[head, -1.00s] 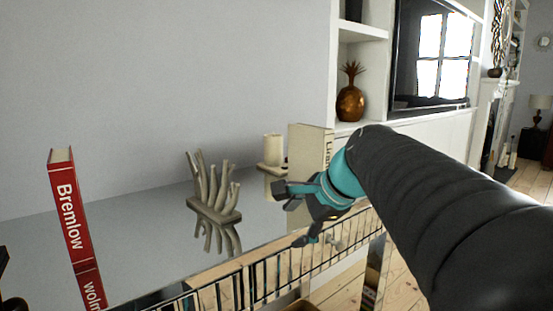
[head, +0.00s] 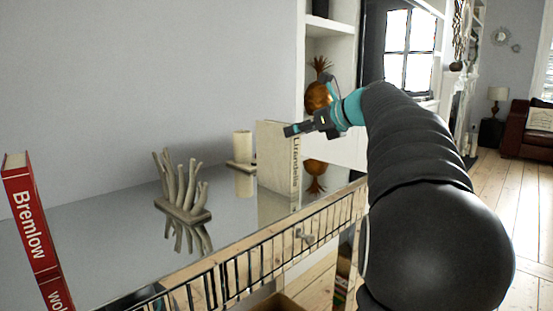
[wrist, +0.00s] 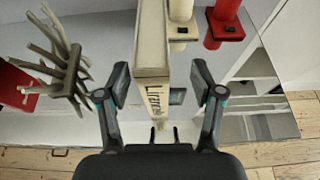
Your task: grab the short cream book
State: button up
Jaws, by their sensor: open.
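The short cream book (head: 277,158) stands upright on the mirrored tabletop, its lettered spine facing the front edge. My gripper (head: 300,129) is beside the upper part of its spine in the head view. In the wrist view the cream book (wrist: 153,45) runs down the middle, with its spine lettering showing. My gripper (wrist: 160,92) is open there, with one finger on each side of the book and a gap to each. I cannot tell how deep the fingers reach along it.
A coral-like ornament (head: 182,195) stands left of the book, and a cream candle (head: 242,147) stands behind it. A red book (head: 30,222) stands at far left. The wrist view shows a red candle (wrist: 224,18). The mirrored table (head: 120,250) has a barred front.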

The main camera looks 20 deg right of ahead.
aim_at(280, 135)
jog(key=shift+a+x, duration=0.15)
jog(key=shift+x, duration=1.7)
jog(key=shift+a+x, duration=0.2)
jog(key=shift+x, duration=1.65)
jog(key=shift+s+r, duration=0.15)
jog(key=shift+s, duration=0.05)
grip_shut()
